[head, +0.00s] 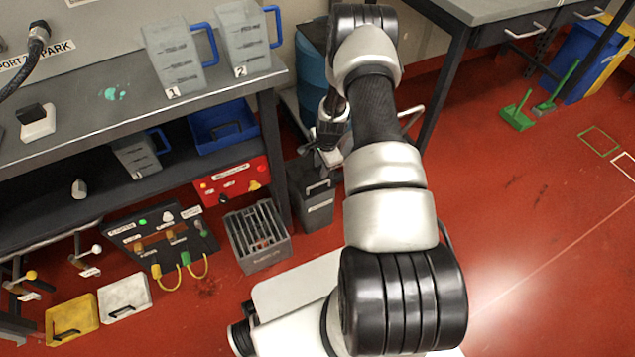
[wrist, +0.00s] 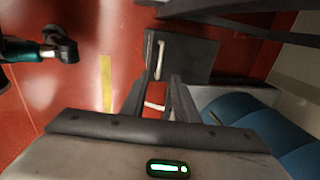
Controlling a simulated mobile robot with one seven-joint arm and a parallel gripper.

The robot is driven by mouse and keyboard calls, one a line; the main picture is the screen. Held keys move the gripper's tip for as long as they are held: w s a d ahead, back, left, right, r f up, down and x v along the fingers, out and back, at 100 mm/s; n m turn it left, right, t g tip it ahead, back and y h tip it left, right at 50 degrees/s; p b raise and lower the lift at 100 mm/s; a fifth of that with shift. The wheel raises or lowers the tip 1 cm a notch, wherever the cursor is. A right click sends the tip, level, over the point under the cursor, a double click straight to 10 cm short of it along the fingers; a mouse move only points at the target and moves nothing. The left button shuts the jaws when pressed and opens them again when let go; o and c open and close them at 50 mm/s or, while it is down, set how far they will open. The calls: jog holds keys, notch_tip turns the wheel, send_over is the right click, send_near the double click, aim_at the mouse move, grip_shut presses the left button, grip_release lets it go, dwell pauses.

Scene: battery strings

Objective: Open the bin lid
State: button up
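The dark grey bin (head: 313,213) stands on the red floor beside the workbench leg, and its lid looks closed. A bar handle (head: 318,187) shows near its top. In the wrist view a dark panel (wrist: 190,58), which looks like the bin, carries a pale bar handle (wrist: 160,60). My gripper (wrist: 156,88) has its two fingers apart, with the panel beyond the fingertips. A small pale piece (wrist: 155,105) shows between the fingers; I cannot tell what it is. In the head view my gripper (head: 328,157) is just above the bin's rear, partly hidden by my arm.
A blue drum (head: 313,70) stands behind my gripper and shows in the wrist view (wrist: 245,120). A grey slotted crate (head: 262,262) sits left of the bin. The workbench (head: 110,130) overhangs at left.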

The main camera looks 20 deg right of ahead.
aim_at(317, 185)
jog(key=f+b, duration=0.1)
jog(key=f, duration=0.3)
jog(key=w+f+b, duration=0.1)
jog(key=f, duration=0.3)
jog(key=w+f+b, duration=0.1)
jog(key=f, duration=0.3)
jog(key=shift+w+a, duration=0.1)
jog(key=shift+w, duration=0.1)
grip_shut()
jog(key=shift+r, duration=0.1)
dwell(0.8)
